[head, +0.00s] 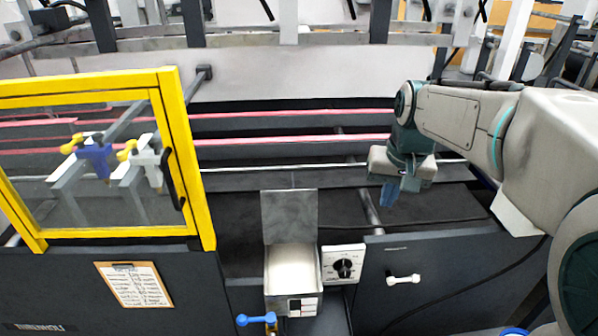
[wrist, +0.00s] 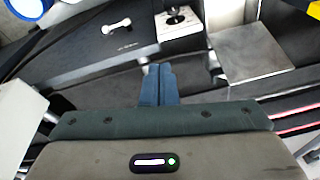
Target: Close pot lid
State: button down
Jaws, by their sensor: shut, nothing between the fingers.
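The pot (head: 292,265) is a pale box at the front middle of the machine in the head view. Its lid (head: 289,215) is a square grey metal plate standing raised at the pot's back edge, so the pot is open. The lid also shows as a grey plate at the upper right of the wrist view (wrist: 250,52). My gripper (head: 389,194) is to the right of the lid, apart from it, over the dark machine bed. Its blue fingers point down and are shut and empty; they show together in the wrist view (wrist: 160,84).
A dial panel (head: 344,264) stands right of the pot, with a white handle (head: 404,280) on the dark front panel beyond. A blue-handled valve (head: 257,319) is below the pot. A yellow-framed guard (head: 185,150) stands at left. Pink belts (head: 290,140) run behind.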

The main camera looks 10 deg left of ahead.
aim_at(289, 215)
jog(key=w+a+f+n+p, duration=0.1)
jog(key=w+a, duration=0.7)
jog(key=a, duration=0.4)
jog(key=w+a+f+n, duration=0.1)
jog(key=w+a+f, duration=0.1)
jog(key=w+a, duration=0.8)
notch_tip(289, 215, down, 10)
jog(key=a+r, duration=0.1)
jog(key=a, duration=0.1)
jog(key=shift+g, duration=0.3)
jog(key=s, duration=0.4)
jog(key=shift+s+d+r, duration=0.1)
jog(key=shift+d+r, duration=0.1)
jog(key=shift+d, duration=0.15)
jog(key=shift+s, duration=0.15)
